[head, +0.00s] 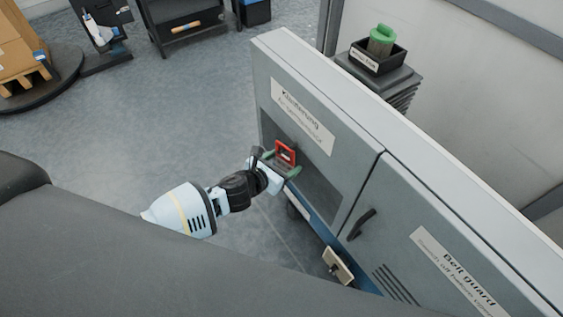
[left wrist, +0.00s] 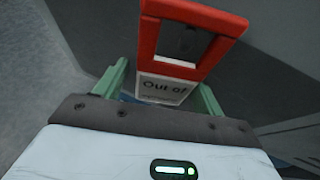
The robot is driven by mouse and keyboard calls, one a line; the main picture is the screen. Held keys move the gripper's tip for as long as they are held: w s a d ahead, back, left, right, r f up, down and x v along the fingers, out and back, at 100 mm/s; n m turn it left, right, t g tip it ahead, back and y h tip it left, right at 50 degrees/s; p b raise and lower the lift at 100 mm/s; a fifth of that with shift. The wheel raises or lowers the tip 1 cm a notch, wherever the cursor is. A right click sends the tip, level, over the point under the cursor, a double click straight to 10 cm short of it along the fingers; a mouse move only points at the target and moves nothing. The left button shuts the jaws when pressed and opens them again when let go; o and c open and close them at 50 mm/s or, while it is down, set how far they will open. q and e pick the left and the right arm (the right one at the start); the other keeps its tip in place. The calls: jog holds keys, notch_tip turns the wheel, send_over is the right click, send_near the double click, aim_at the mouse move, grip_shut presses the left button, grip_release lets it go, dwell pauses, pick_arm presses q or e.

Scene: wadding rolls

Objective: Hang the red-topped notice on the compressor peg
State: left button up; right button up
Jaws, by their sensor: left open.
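The red-topped notice (head: 285,146) stands upright at the dark recess of the grey cabinet, under a label that seems to end in "compressor". In the left wrist view the notice (left wrist: 184,70) shows a red top with a dark slot and a white lower part reading "Out of". My left gripper (head: 281,165) is open, its green fingers on either side of the notice's lower part, with gaps visible in the left wrist view (left wrist: 161,90). My right gripper is not in view.
The cabinet door (head: 440,240) on the right has a dark handle and a "Belt guard" label. A beige plate (head: 338,265) with a dark knob is low on the front. A black bin (head: 378,55) with a green object stands behind.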

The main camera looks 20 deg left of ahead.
pick_arm(q)
jog(key=shift+s+d+h, duration=0.3)
jog(key=shift+s+d, duration=0.15)
jog(key=shift+s, duration=0.15)
jog(key=a+p+v, duration=0.1)
jog(key=v, duration=0.6)
jog(key=shift+w+r, duration=0.2)
jog(key=shift+w, duration=0.05)
